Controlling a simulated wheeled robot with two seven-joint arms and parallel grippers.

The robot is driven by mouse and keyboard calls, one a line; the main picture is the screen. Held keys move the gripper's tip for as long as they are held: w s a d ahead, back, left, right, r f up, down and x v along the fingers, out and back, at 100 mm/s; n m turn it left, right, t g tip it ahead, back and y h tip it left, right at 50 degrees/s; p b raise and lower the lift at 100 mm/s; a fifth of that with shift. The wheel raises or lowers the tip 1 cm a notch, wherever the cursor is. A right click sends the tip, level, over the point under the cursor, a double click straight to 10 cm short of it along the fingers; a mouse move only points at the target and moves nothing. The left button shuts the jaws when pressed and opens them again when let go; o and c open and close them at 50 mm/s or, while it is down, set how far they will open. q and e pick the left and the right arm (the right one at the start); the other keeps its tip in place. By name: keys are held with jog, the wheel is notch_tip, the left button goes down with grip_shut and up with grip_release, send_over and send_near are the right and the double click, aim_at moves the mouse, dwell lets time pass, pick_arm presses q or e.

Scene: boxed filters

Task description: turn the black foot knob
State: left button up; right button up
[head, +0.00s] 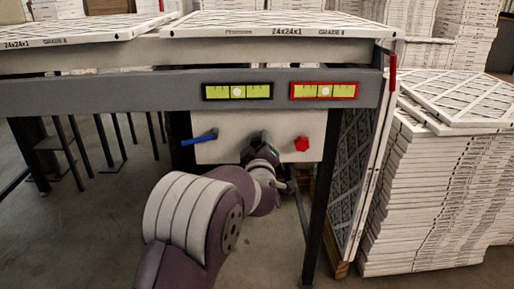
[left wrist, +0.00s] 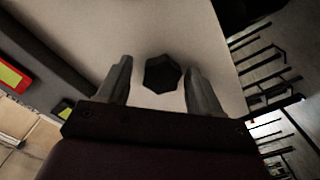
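The black foot knob (left wrist: 163,74) is a dark faceted knob on a pale panel (left wrist: 168,25) in the left wrist view. My left gripper (left wrist: 158,65) is open, with one finger on each side of the knob and a visible gap to each. In the head view my left gripper (head: 263,150) is in front of the white panel (head: 230,124) under the table beam, between a blue lever and a red knob. There the gripper largely covers the black knob, so I cannot separate them clearly. My right gripper is not in view.
The blue lever (head: 200,138) is left of my gripper and the red knob (head: 302,144) right. Two yellow-green levels (head: 238,92) (head: 324,91) are on the grey beam (head: 140,92) above. A dark table leg (head: 318,200) and stacked filters (head: 430,190) stand to the right.

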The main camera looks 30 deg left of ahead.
pick_arm(q)
jog(key=p+v, duration=0.4)
jog(key=v, duration=0.8)
jog(key=shift+s, duration=0.35)
jog(key=shift+d+f, duration=0.1)
jog(key=shift+d, duration=0.05)
